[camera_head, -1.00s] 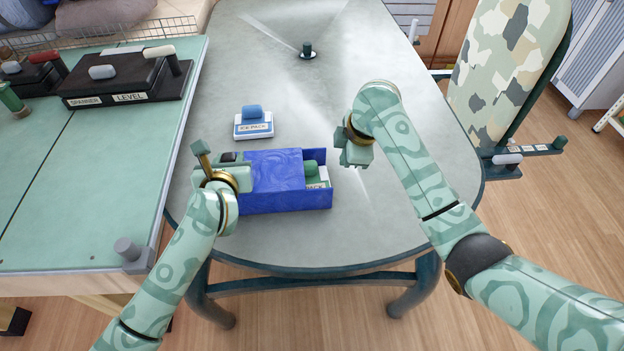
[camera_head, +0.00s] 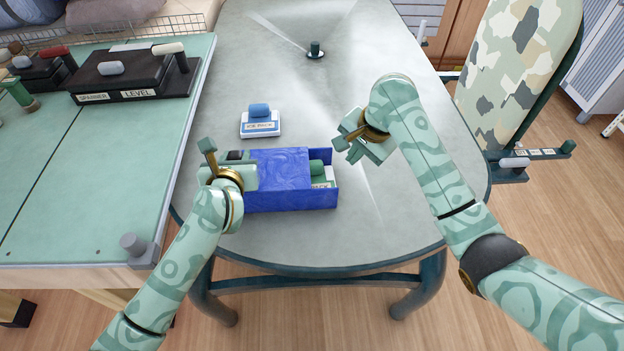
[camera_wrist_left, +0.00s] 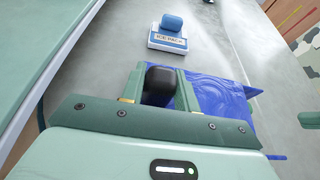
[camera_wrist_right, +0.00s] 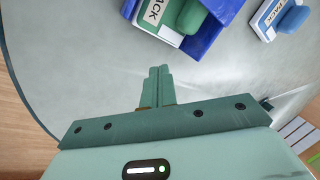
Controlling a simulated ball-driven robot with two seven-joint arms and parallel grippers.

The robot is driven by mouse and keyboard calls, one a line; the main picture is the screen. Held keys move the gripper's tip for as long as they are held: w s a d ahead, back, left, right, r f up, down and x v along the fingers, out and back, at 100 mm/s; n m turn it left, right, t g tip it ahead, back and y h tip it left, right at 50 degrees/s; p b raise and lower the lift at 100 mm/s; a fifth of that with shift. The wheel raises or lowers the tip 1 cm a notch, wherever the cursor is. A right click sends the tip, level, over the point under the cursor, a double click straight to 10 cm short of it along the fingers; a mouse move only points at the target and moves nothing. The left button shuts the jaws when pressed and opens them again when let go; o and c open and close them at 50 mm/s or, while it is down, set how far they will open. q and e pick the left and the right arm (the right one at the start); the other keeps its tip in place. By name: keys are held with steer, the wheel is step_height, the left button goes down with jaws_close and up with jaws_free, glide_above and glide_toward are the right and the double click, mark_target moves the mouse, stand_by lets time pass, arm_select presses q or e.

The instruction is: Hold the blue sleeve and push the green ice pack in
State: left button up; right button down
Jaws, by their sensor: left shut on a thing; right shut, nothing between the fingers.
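The blue sleeve (camera_head: 277,183) lies on the grey table, its open end to the right. The green ice pack (camera_head: 319,170) sits partly inside that open end; its green knob and part of its label also show in the right wrist view (camera_wrist_right: 186,14). My left gripper (camera_head: 236,170) is at the sleeve's left end, shut on a black knob (camera_wrist_left: 159,84) there. My right gripper (camera_head: 342,142) is shut and empty, above the table just right of and behind the open end. In the right wrist view its closed fingertips (camera_wrist_right: 160,70) are apart from the pack.
A white ice pack with a blue knob (camera_head: 260,122) lies on the table behind the sleeve. A dark green peg (camera_head: 315,50) stands at the far end. A green bench (camera_head: 90,160) with black tool blocks adjoins on the left. The table right of the sleeve is clear.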

mark_target(346, 186)
arm_select(q)
steer(key=shift+f, duration=0.2)
arm_select(e)
step_height(346, 186, down, 9)
steer(key=shift+r, duration=0.1)
stand_by(1.9)
steer(key=shift+a, duration=1.35)
steer(key=shift+d, duration=0.6)
step_height(346, 186, up, 7)
arm_select(q)
steer(key=o, duration=1.2)
steer(key=shift+r, duration=0.1)
steer(key=shift+c, duration=0.2)
arm_select(e)
steer(key=shift+w, duration=0.1)
